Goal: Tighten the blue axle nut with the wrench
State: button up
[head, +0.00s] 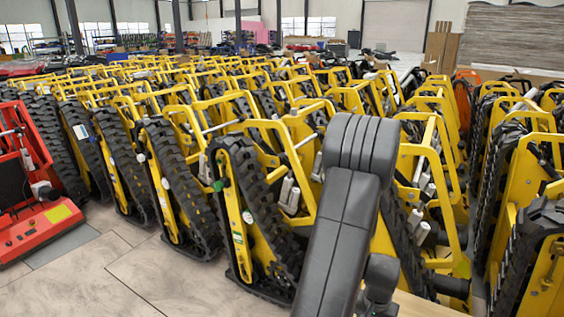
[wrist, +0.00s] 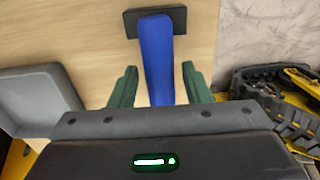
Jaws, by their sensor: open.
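In the wrist view, a long blue handle (wrist: 161,88) with a dark bar (wrist: 133,24) at its far end appears over a light wooden surface; it looks like the wrench. My gripper (wrist: 159,67) is open, its two green fingers on either side of the handle with a gap on each side. The near end of the handle is hidden behind the gripper body. In the head view, my grey arm covers the front middle and my gripper is out of sight. I cannot make out the blue axle nut in either view.
A grey tray (wrist: 70,88) lies left of my gripper on the wooden surface (wrist: 75,30). A black track (wrist: 265,88) is close on the right. Rows of yellow tracked carriers (head: 245,215) fill the hall, with a red machine (head: 40,222) at left. Bare floor (head: 125,275) shows front left.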

grip_shut()
jog(key=shift+r+p, duration=2.45)
jog(key=shift+r, duration=1.2)
notch_tip(320, 180, up, 8)
jog(key=p, duration=0.6)
jog(key=s+b, duration=0.2)
jog(key=s, duration=1.8)
jog(key=shift+b, duration=0.4)
